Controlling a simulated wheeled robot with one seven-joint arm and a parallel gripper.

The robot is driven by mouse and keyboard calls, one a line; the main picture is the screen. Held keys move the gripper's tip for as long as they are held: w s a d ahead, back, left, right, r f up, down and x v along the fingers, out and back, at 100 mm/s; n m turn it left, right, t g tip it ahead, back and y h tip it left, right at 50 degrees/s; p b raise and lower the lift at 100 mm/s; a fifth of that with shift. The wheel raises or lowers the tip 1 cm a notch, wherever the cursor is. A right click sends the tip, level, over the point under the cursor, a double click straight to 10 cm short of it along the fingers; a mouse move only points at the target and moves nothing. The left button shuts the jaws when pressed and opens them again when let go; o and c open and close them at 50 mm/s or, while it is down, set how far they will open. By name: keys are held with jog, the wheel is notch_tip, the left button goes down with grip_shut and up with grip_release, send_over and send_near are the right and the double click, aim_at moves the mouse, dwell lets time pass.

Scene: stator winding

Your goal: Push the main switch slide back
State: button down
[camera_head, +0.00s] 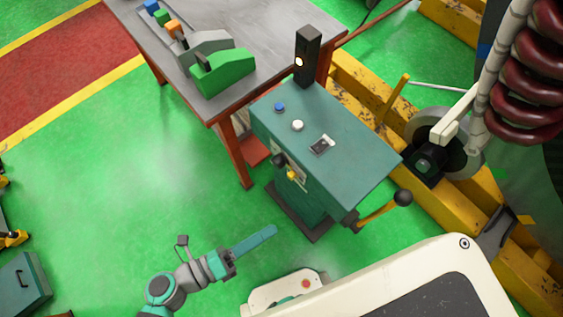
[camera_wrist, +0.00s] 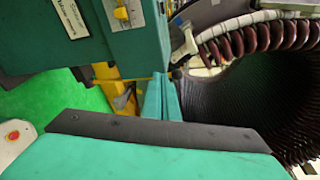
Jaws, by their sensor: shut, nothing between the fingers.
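A teal control console (camera_head: 350,165) stands in the middle of the head view. A small framed black-and-silver switch (camera_head: 322,144) is on its top. A yellow knob (camera_head: 291,175) is on its front face. In the wrist view this yellow knob (camera_wrist: 121,13) sits on a pale plate with marks and a slot. No readable label shows which one is the main switch slide. My gripper (camera_head: 270,231) is shut and empty, in front of the console and apart from it. Its teal fingers also show in the wrist view (camera_wrist: 162,98), below and right of the yellow knob.
A blue button (camera_head: 280,107), a white button (camera_head: 298,125) and a dark post with a light (camera_head: 307,58) are on the console. A lever with a black ball (camera_head: 402,198) sticks out at its right. A workbench (camera_head: 180,75) stands behind. Green floor is free to the left.

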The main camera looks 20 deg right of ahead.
jog(key=w+m+g+y, duration=0.1)
jog(key=m+g, duration=0.3)
jog(key=m, duration=0.2)
jog(key=m+g+y, duration=0.4)
jog(key=m+y, duration=0.9)
jog(key=m, duration=1.2)
send_near(281, 164)
notch_tip(281, 164, up, 3)
jog(key=s, duration=0.1)
jog(key=shift+s+f, duration=0.15)
jog(key=shift+f, duration=0.05)
jog(key=shift+f, duration=0.1)
jog(key=x, duration=0.9)
jog(key=shift+f, duration=0.45)
